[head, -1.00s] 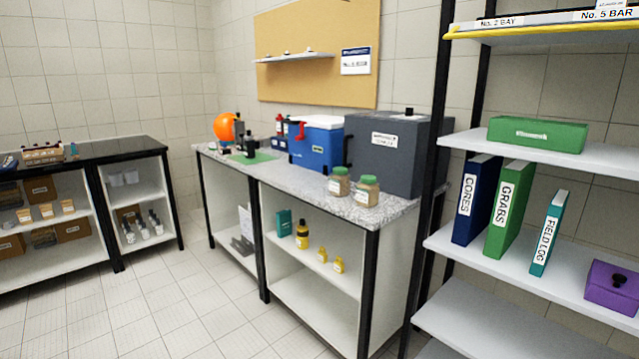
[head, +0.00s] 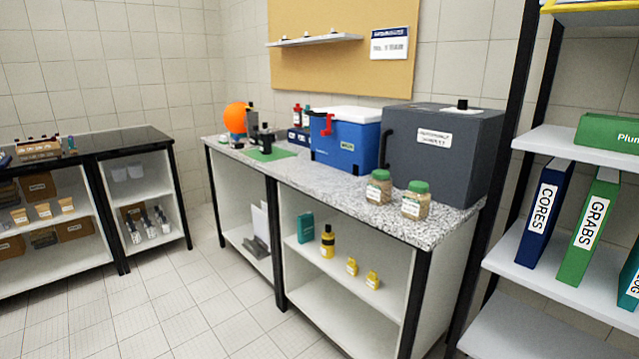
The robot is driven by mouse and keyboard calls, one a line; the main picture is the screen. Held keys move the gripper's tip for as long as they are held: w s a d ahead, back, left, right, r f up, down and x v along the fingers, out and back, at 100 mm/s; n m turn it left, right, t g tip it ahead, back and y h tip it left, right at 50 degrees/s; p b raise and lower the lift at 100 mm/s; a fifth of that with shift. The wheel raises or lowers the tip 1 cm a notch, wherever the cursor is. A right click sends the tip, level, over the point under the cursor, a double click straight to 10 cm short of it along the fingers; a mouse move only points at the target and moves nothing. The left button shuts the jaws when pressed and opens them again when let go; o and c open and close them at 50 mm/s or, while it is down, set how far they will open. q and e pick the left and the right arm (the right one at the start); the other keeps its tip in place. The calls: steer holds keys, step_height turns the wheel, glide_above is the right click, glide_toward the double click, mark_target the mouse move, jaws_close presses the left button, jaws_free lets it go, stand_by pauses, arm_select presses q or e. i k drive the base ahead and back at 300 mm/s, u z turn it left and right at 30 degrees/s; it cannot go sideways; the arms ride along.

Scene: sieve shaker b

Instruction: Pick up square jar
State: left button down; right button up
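Two jars with green lids and tan contents stand upright on the speckled grey countertop (head: 330,186), near its front right edge. The left jar (head: 378,190) is slightly farther back. The right jar (head: 415,203) stands a little nearer the counter's right end. Both carry pale labels. At this size I cannot tell for certain which of them is square. Neither of my grippers shows in the head view.
A dark grey box (head: 455,150) stands behind the jars, with a blue cooler (head: 343,145) to its left. A shelf rack with binders (head: 543,208) rises at the right. The tiled floor (head: 200,310) before the counter is clear.

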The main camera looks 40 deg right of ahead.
mark_target(379, 186)
steer(key=u, duration=0.1)
steer(key=i, duration=0.75)
steer(key=z, duration=0.65)
steer(key=i, duration=0.65)
steer(key=z, duration=0.45)
